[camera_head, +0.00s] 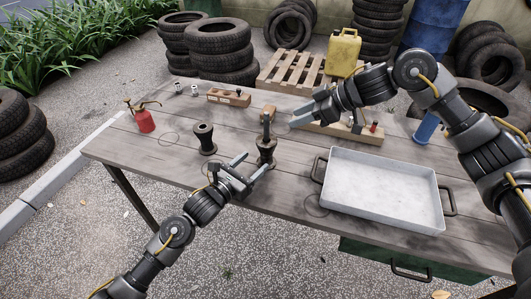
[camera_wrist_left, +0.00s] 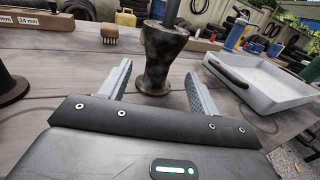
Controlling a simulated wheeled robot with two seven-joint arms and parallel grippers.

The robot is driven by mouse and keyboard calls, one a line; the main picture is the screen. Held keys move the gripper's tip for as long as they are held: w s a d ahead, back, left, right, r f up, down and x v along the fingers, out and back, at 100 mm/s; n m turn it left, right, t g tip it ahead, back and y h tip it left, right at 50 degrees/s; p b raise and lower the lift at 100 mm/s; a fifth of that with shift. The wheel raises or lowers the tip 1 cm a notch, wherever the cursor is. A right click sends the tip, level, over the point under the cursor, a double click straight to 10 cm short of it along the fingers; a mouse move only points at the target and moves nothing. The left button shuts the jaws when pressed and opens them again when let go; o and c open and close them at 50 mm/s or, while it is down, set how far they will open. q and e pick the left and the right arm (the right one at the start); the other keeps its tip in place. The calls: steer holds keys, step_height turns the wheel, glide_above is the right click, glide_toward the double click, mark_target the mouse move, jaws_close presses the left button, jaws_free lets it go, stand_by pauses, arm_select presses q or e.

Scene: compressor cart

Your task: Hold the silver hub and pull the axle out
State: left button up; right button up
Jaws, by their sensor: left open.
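The silver hub (camera_head: 266,152) stands upright on the table, dark and worn grey, waisted in the middle. The axle (camera_head: 265,127) stands up out of its top; its shaft shows in the left wrist view (camera_wrist_left: 172,10). My left gripper (camera_head: 257,162) is open and low over the table, just in front of the hub. In the left wrist view the hub (camera_wrist_left: 160,55) stands between and beyond the open fingertips, with no visible contact. My right gripper (camera_head: 306,107) is empty, its fingers apart, above the table to the right of the axle.
A black spool-like hub (camera_head: 205,139) stands to the left. A metal tray (camera_head: 385,190) fills the table's right front. A red oil can (camera_head: 144,120), a wooden block (camera_head: 229,97) and a blue cylinder (camera_head: 426,128) stand farther out. The table's left front is clear.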

mark_target(263, 157)
arm_select(q)
steer(key=x, duration=0.3)
steer(key=f+x, duration=0.1)
steer(key=x, duration=0.2)
steer(key=shift+w+d+f, duration=0.15)
steer(key=shift+f, duration=0.05)
steer(key=shift+w+d, duration=0.35)
steer(key=shift+w, duration=0.1)
steer(key=shift+r, duration=0.1)
steer(key=c, duration=1.3)
